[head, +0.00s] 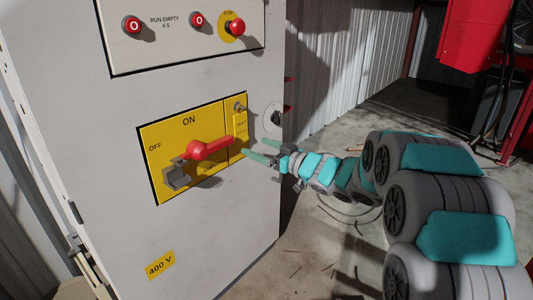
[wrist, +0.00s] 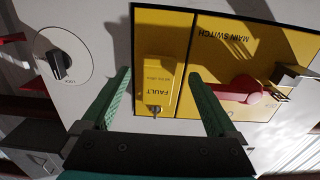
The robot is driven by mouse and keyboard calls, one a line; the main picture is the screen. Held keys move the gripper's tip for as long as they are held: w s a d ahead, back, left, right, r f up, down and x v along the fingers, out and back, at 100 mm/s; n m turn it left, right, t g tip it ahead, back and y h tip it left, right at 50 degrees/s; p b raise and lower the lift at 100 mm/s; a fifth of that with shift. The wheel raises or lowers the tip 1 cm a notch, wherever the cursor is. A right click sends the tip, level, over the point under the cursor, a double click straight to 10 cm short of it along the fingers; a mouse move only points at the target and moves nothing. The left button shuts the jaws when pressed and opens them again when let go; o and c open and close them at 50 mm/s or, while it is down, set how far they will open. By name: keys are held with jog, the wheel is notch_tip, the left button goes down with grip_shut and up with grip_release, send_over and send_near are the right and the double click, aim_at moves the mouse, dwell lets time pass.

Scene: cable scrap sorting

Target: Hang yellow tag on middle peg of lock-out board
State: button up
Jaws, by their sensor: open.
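The yellow tag (head: 240,124), marked FAULT, hangs from a small metal peg (head: 239,106) on the right part of the yellow switch panel. In the wrist view the tag (wrist: 156,65) appears upside down, with the peg (wrist: 155,109) at its lower end. My gripper (head: 257,148) is open and empty, just right of and below the tag in the head view. In the wrist view my gripper's fingers (wrist: 160,76) stand on either side of the tag, apart from it; the depth gap is unclear. I cannot make out a lock-out board in either view.
A red switch handle (head: 208,148) sticks out left of the tag, close to my fingers. Red buttons (head: 132,25) sit above. Open floor (head: 335,120) lies right of the cabinet.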

aim_at(242, 137)
jog(key=shift+x, duration=0.85)
jog(key=shift+w+a+r, duration=0.2)
jog(key=shift+w+a, duration=0.05)
jog(key=shift+a, duration=0.1)
jog(key=shift+p+x, duration=0.8)
jog(key=shift+x, duration=0.65)
jog(key=shift+f, duration=0.15)
jog(key=shift+c, duration=0.3)
jog(key=c, duration=0.8)
jog(key=shift+r+p, duration=0.6)
jog(key=shift+p, duration=0.1)
jog(key=shift+c, duration=0.2)
